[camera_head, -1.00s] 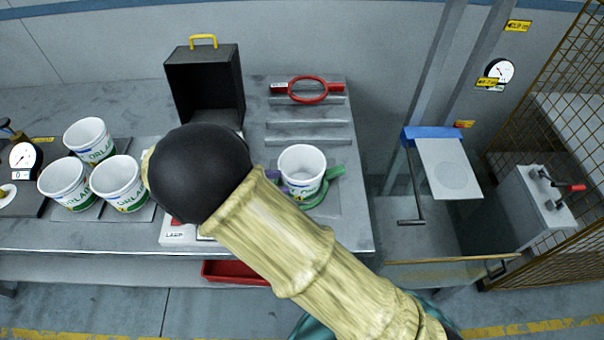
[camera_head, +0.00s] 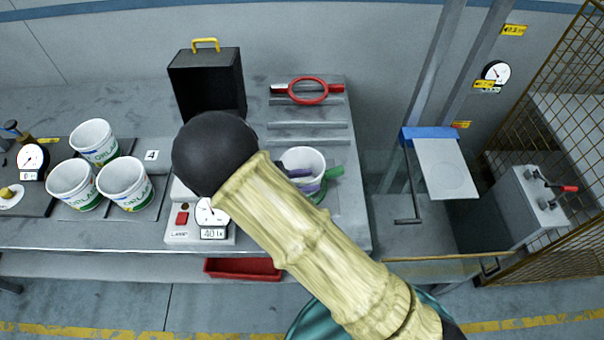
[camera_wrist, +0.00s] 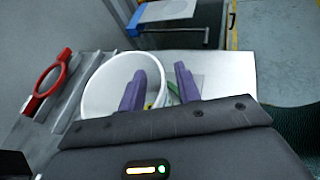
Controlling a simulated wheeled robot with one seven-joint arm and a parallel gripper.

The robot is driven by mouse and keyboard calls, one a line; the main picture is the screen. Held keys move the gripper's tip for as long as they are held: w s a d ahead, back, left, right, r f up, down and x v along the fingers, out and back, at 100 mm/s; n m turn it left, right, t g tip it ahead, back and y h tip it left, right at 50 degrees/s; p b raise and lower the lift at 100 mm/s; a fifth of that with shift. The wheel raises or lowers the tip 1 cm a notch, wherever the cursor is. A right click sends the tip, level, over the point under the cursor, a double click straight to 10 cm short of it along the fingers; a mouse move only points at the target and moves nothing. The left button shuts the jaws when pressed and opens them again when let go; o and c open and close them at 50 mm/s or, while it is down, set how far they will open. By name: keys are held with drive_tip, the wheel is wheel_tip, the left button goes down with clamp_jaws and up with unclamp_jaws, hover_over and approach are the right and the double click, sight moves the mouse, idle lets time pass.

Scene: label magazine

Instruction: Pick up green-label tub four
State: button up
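In the head view a purple finger (camera_head: 307,188) crosses the tub's front. Three similar tubs (camera_head: 94,138) (camera_head: 72,182) (camera_head: 123,180) stand at the left near a "4" card (camera_head: 152,156).
A black box (camera_head: 206,80) with a yellow handle stands behind my arm. A red ring (camera_head: 308,91) lies at the back of the ribbed plate. A lamp meter (camera_head: 183,232) stands at the front edge. A white plate (camera_head: 447,168) stands right of the bench.

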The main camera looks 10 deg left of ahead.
drive_tip(key=shift+w+d+f, duration=0.2)
drive_tip(key=shift+w+d, duration=0.05)
drive_tip(key=shift+d, duration=0.15)
clamp_jaws()
